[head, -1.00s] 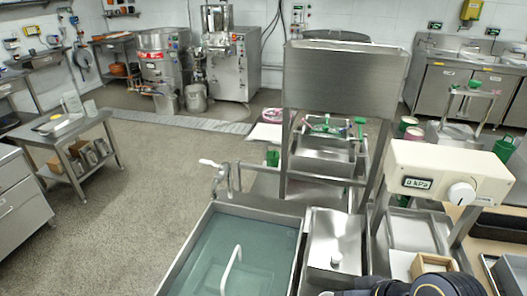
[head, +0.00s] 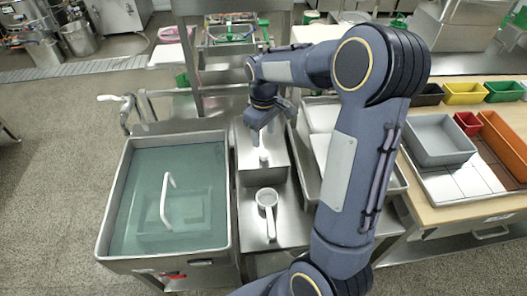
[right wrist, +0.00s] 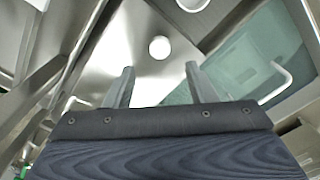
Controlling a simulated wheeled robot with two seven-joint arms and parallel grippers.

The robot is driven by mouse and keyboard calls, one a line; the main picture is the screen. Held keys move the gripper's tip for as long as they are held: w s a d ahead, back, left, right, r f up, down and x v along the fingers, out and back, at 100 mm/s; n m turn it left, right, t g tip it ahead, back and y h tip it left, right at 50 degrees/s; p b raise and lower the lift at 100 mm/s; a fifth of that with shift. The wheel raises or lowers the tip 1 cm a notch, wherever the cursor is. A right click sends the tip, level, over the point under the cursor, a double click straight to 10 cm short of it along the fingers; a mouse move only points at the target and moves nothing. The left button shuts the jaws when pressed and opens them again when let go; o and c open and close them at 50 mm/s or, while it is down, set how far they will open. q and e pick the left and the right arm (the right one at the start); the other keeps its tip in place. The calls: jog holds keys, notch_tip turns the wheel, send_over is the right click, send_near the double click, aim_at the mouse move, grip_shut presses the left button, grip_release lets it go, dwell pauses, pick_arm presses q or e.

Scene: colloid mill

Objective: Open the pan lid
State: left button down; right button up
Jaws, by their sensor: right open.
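The pan lid (head: 249,158) is a flat steel cover on a narrow rectangular pan beside the water basin. It has a small white round knob (head: 264,155), which also shows in the right wrist view (right wrist: 160,47). The lid lies shut on the pan. My right gripper (head: 262,137) is over the lid, close to the knob. In the right wrist view my right gripper (right wrist: 160,78) is open and empty, and the knob appears beyond and between its two fingers, apart from them. The arm hides part of the counter to the right. My left gripper is not in view.
A basin of water (head: 135,215) with a white bent handle stands left of the pan. A white dipper (head: 267,201) lies in front of the pan. A steel upright frame stands behind. Grey, red and orange bins (head: 437,140) sit on the right bench.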

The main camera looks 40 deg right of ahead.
aim_at(264, 153)
notch_tip(264, 153, down, 8)
jog(key=shift+r, duration=0.1)
dwell(0.4)
jog(key=shift+c, duration=0.3)
grip_shut()
